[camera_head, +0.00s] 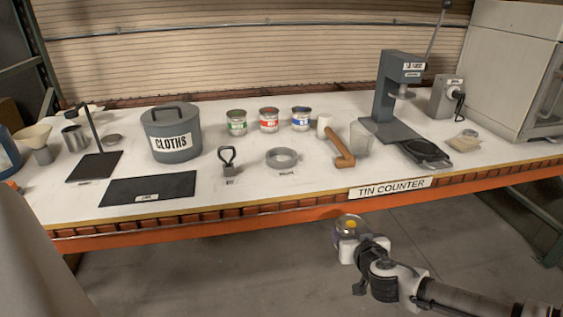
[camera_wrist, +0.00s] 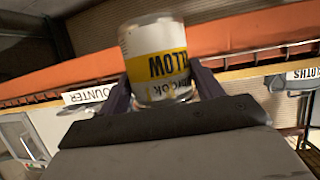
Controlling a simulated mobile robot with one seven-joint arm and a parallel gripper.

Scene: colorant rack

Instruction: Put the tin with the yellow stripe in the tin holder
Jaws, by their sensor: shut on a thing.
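Tins with green (camera_head: 236,123), red (camera_head: 269,120) and blue (camera_head: 301,119) labels stand behind the ring. A black-handled tool (camera_head: 228,161) is left of it, a wooden mallet (camera_head: 339,150) right. The counter's orange front beam (camera_head: 220,226) lies between my gripper and the ring.

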